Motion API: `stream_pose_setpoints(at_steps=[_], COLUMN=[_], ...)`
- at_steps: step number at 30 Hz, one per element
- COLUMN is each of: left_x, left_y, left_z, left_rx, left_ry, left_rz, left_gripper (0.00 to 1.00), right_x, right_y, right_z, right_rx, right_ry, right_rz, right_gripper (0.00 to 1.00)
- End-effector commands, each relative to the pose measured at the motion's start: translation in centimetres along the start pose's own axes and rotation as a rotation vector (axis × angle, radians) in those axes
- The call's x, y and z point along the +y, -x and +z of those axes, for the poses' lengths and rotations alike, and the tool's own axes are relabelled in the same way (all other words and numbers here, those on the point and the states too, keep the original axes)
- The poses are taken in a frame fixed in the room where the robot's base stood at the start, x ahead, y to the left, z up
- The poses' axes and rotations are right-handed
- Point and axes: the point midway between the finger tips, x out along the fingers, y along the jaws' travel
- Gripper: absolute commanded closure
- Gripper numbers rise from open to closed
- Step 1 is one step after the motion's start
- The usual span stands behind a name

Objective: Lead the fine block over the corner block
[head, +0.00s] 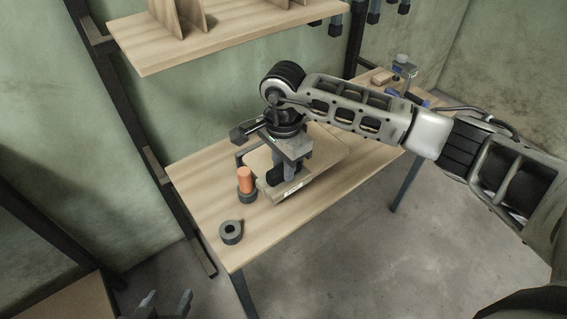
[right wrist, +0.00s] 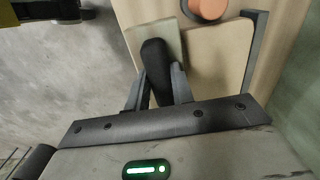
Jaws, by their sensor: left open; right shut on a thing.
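My right gripper (head: 287,172) is shut on the dark rounded handle (right wrist: 157,70) of a block with a pale flat base (head: 284,190). The base also shows in the right wrist view (right wrist: 152,36), beyond the fingers. The block is at a pale board (head: 325,145) on the table; whether it touches the board is unclear. I cannot tell whether this is the fine block or the corner block, and I cannot make out the other one. My left gripper (head: 166,304) is open and empty at the bottom of the head view, away from the table.
An orange cylinder (head: 245,179) stands in a dark holder beside the held block. A dark ring-shaped roll (head: 231,232) lies near the table's front left corner. A shelf (head: 220,35) hangs above the table (head: 205,190). Small items stand at the far right end.

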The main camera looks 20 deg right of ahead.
Motion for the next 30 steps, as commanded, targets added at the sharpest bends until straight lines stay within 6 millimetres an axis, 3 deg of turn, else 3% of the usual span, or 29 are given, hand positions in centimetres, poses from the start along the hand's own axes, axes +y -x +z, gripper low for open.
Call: stream_pose_setpoints(at_steps=[30], left_x=[-0.1], left_y=[-0.8], left_z=[1.4], left_rx=[-0.008], left_ry=[0.000], left_rz=[0.000], left_gripper=[0.47], right_x=[0.0], right_y=[-0.3], right_z=[-1.6], right_rx=[0.003], right_ry=[-0.002], right_rz=[0.002], right_gripper=[1.00])
